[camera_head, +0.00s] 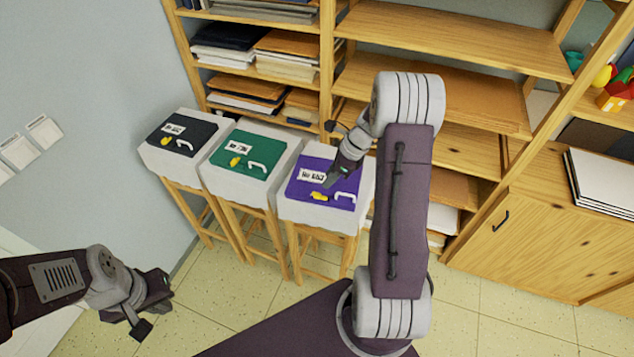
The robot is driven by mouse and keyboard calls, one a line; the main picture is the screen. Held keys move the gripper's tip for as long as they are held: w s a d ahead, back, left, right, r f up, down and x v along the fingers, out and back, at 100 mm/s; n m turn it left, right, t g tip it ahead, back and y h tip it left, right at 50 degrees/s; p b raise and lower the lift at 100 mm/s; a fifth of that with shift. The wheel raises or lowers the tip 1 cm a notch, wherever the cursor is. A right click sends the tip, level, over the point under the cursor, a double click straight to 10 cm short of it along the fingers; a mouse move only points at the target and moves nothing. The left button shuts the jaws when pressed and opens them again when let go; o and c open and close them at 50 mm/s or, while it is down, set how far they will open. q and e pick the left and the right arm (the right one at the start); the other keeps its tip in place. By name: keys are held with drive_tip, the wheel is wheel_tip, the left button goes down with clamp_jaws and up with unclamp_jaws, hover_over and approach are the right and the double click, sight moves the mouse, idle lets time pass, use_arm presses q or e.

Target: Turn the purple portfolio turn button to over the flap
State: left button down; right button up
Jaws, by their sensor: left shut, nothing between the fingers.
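The purple portfolio (300,190) lies on a white-topped wooden stool, the rightmost of three. It has a white label with dark print, a white handle (344,197) and a small yellow turn button (319,196) near its front edge. The button looks roughly crosswise; its exact angle to the flap is too small to tell. My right gripper (329,184) points down over the portfolio, just above and right of the button. I cannot tell if it touches it or how far its fingers are apart. My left gripper (145,319) is shut and empty at the lower left, away from the stools.
A green portfolio (260,148) and a black portfolio (199,129) lie on similar stools to the left, each with a yellow button. Wooden shelves (440,42) with paper stacks stand behind. A wooden cabinet (530,236) stands right. Tiled floor is open in front.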

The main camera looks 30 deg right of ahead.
sight(317, 193)
drive_tip(key=x, duration=0.5)
drive_tip(key=p+x, duration=0.1)
drive_tip(key=x, duration=0.2)
drive_tip(key=shift+w+a+f, duration=0.1)
drive_tip(key=shift+w, duration=0.2)
drive_tip(key=shift+a+f, duration=0.15)
drive_tip(key=shift+f, duration=0.3)
clamp_jaws()
